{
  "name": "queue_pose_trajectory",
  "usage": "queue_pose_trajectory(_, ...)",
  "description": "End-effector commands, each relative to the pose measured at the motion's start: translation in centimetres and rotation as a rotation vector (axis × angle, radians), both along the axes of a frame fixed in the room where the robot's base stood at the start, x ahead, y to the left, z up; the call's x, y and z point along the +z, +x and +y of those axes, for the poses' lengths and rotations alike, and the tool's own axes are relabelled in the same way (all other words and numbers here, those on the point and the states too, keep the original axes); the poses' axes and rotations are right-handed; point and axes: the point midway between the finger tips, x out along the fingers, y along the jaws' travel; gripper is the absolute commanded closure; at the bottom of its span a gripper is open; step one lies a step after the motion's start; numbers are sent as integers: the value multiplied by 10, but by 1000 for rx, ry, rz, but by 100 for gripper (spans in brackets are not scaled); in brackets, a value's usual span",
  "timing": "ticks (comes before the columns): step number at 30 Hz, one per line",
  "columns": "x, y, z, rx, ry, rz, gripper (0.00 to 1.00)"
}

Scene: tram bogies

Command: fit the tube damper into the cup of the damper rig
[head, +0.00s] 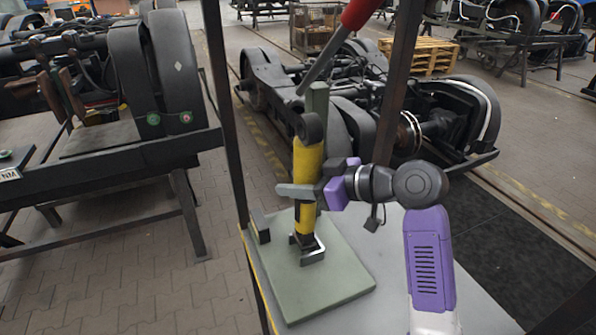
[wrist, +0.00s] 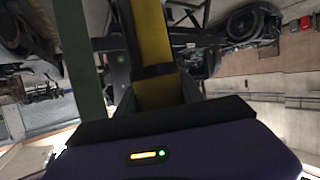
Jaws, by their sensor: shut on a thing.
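The yellow tube damper (head: 306,172) stands nearly upright in the head view, with a dark eye (head: 309,128) at its top. My gripper (head: 314,191) is shut on its middle from the right. The damper rig has a green base plate (head: 340,288), a green post (head: 319,100) behind the damper and a lever with a red handle (head: 359,13) above. The damper's lower end is at a dark and metal fitting (head: 311,254) on the plate, apparently the cup; I cannot tell whether it is inside. The wrist view shows the yellow tube (wrist: 150,35) and green post (wrist: 82,60).
The rig stands on a grey table (head: 392,285) between dark uprights (head: 391,90). A small dark block (head: 261,226) sits at the plate's left edge. A bench with wheels (head: 175,70) is at left, a bogie (head: 350,100) behind, and wooden pallets (head: 420,55) beyond.

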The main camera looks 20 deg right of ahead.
Motion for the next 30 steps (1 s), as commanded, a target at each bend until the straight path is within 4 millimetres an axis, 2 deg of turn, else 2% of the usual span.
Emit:
queue_pose_trajectory(1, -16, -2, 1, 2, -2, 32, 100)
queue_pose_trajectory(4, -16, -2, 1, 2, -2, 32, 100)
queue_pose_trajectory(5, -19, -2, 1, 2, -3, 39, 49)
queue_pose_trajectory(7, -18, -2, 1, 2, -2, 37, 36)
queue_pose_trajectory(8, -18, -2, 1, 2, -2, 35, 33)
queue_pose_trajectory(20, -9, -5, -3, 0, 0, 22, 33)
queue_pose_trajectory(23, -4, -14, -11, -1, 0, 20, 33)
queue_pose_trajectory(30, 15, -50, -38, -2, -1, 17, 33)
